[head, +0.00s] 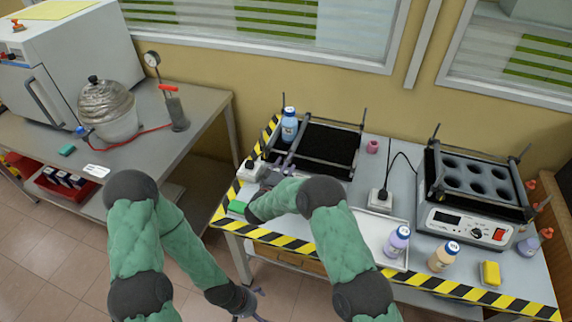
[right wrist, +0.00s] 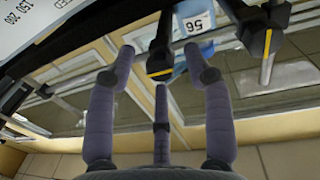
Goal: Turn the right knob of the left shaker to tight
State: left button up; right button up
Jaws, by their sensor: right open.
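The left shaker (head: 326,150) stands on the striped table, with a dark platform inside a metal frame. My right gripper (head: 286,170) is at its front left side, and the arm hides part of the shaker's front. In the right wrist view the right gripper (right wrist: 158,75) is open, its fingers on both sides of a black knob (right wrist: 160,66) with a yellow mark. It looks empty; contact with the knob cannot be told. A second black knob (right wrist: 257,40) is to the right. My left gripper (head: 258,303) is low near the bottom edge, its opening unclear.
A blue-labelled bottle (head: 289,126) stands at the shaker's left side. A right shaker (head: 475,222), a purple-labelled bottle (head: 396,242), an orange bottle (head: 442,258) and a yellow sponge (head: 490,273) are to the right. A white tray (head: 402,264) lies beside my right arm.

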jog(key=shift+w, duration=0.15)
jog(key=shift+c, duration=0.2)
grip_shut()
jog(key=shift+d+m+y+b, duration=0.1)
jog(key=shift+m+y+b, duration=0.35)
jog(key=shift+m+b, duration=3.45)
jog(key=shift+d+m+y+b, duration=0.1)
jog(key=shift+m+y+b, duration=0.35)
jog(key=shift+m+b, duration=3.45)
jog(key=shift+r+m+p, duration=0.15)
jog(key=shift+m+p, duration=0.55)
jog(key=shift+m, duration=0.1)
